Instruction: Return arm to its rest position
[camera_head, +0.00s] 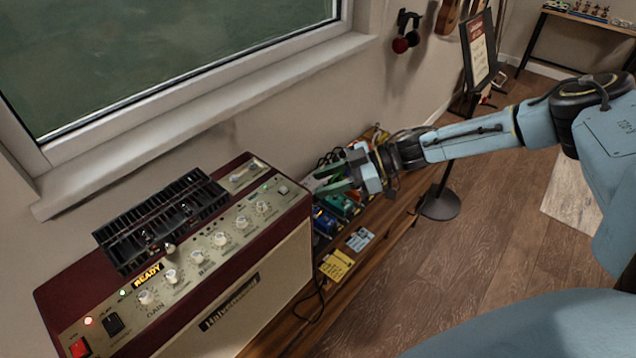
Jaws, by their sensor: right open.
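My right arm (470,135) reaches in from the right, stretched out toward the wooden bench by the wall. My right gripper (322,182) is open, with its fingers pointing left. It is just right of the amplifier's upper right corner and over the pedals on the bench. Nothing shows between its fingers. My left gripper is not in this view.
A dark red amplifier (255,290) with knobs and a "READY" label stands on the bench (385,245). A sign stand (440,203) stands behind my forearm.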

